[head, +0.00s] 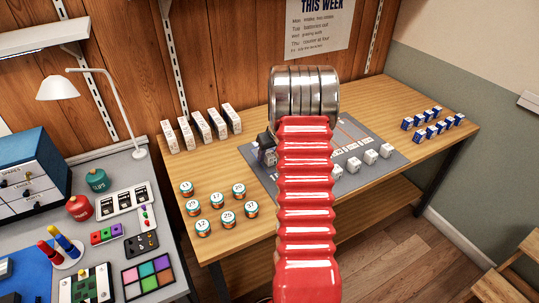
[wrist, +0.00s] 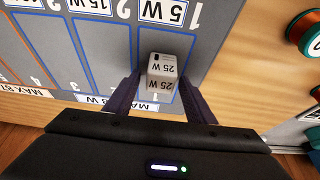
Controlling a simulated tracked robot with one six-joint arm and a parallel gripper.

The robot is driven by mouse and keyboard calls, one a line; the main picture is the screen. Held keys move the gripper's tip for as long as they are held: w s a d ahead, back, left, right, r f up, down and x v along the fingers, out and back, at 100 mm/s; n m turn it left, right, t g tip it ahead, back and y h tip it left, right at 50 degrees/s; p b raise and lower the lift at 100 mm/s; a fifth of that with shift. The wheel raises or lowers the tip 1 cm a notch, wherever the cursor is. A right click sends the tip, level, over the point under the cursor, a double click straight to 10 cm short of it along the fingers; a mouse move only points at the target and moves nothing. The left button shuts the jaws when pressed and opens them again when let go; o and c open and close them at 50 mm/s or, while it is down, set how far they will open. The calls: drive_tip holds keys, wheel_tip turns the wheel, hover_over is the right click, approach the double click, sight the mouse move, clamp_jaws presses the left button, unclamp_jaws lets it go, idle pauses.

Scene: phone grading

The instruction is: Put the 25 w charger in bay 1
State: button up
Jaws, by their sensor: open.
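The 25 W charger (wrist: 168,77), a small pale block marked 25 W, sits on the grey mat in the wrist view. It is inside the blue-outlined bay 1 (wrist: 179,40), near the end by my gripper. My gripper (wrist: 158,92) is open, with one dark finger on each side of the charger; I cannot tell whether either touches it. In the head view my gripper (head: 267,150) is low over the left part of the mat (head: 394,159), and the charger cannot be made out clearly there.
Several white chargers (head: 370,157) stand along the mat's front right. Numbered tins (head: 218,201) stand left on the wooden table, white boxes (head: 200,125) behind, and small blue boxes (head: 430,120) at the right. My red arm hides the mat's middle.

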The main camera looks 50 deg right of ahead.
drive_tip(key=v, duration=1.2)
drive_tip(key=shift+a, duration=0.1)
idle(0.4)
drive_tip(key=s+a+r+n, duration=0.1)
drive_tip(key=a+r, duration=0.5)
drive_tip(key=a, duration=0.6)
drive_tip(key=s+a+r+n, duration=0.1)
drive_tip(key=a+r, duration=0.6)
drive_tip(key=a, duration=0.6)
drive_tip(key=s+a+r+n+t+y, duration=0.1)
drive_tip(key=s+a, duration=1.7)
drive_tip(key=a, duration=0.1)
drive_tip(key=shift+r+n, duration=0.25)
drive_tip(key=shift+n, duration=0.05)
